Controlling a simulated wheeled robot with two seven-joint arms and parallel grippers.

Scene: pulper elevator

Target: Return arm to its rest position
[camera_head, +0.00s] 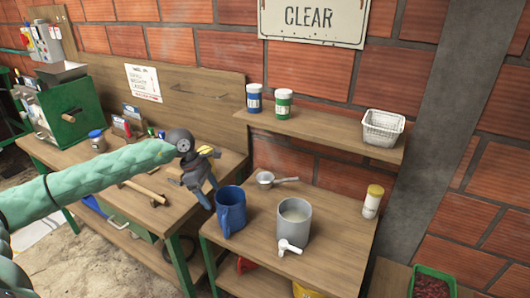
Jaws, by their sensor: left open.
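My left arm comes in from the left across the workbench. My left gripper (205,190) hangs over the right end of the workbench (70,163), pointing down and to the right. It is open, and I see nothing between its fingers. A blue jug (231,212) stands close to the right of the gripper on the lower table (262,240); whether they touch I cannot tell. My right gripper is not in view.
A grey pot (293,222) with a white tap stands near the lower table's front. Behind are a ladle (265,179) and a yellow-lidded shaker (372,201). The shelf (320,131) holds two jars (284,103) and a white basket (383,128). A green machine (65,110) stands left.

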